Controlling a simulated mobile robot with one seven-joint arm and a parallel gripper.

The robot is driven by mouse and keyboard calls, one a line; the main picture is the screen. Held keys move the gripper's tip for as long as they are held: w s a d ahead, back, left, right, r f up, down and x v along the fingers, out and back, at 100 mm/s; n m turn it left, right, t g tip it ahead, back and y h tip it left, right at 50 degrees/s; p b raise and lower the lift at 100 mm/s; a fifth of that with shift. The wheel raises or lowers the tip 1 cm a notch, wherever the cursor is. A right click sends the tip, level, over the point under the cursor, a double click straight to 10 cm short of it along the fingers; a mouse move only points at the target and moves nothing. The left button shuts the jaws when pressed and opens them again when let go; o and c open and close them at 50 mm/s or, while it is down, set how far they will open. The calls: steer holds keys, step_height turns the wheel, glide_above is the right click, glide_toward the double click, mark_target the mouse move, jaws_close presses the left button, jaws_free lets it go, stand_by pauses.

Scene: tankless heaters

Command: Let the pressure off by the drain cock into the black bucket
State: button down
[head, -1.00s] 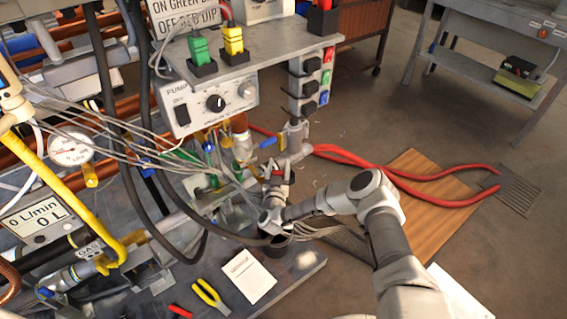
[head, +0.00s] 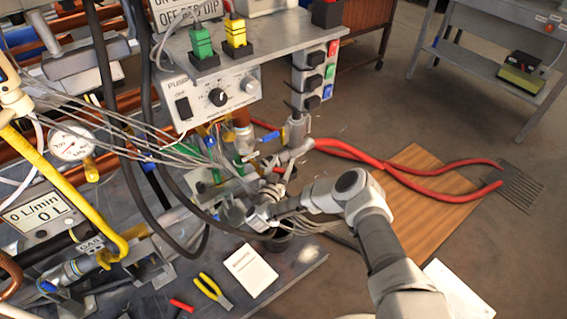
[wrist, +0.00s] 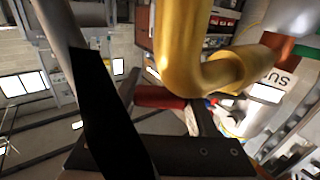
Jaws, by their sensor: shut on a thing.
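In the wrist view a red handle (wrist: 160,97) lies between the dark fingers of my gripper (wrist: 150,88), which is shut on it. A bent brass-coloured pipe (wrist: 190,50) passes close in front of the fingers; I take the red handle to be the drain cock's. In the head view my wrist reaches in low at the pipework, below the pump box, and my gripper (head: 271,192) is partly lost among pipes and cables. The black bucket (head: 277,243) seems to be the dark shape under my wrist, mostly hidden. No water shows.
The pump box (head: 213,100) stands above my gripper. Grey cables (head: 150,145) and a thick black hose (head: 135,180) hang at the left. Yellow pliers (head: 213,290) and a white sheet (head: 250,270) lie on the bench plate. Red hoses (head: 430,195) cross the floor to a drain grate (head: 517,188).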

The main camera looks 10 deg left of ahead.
steer(key=shift+w+r, duration=0.1)
steer(key=shift+c, duration=0.9)
jaws_free()
steer(key=s+a+p, duration=0.1)
steer(key=s+p, duration=0.6)
steer(key=s, duration=1)
steer(key=shift+s+a, duration=0.2)
steer(key=shift+a, duration=0.1)
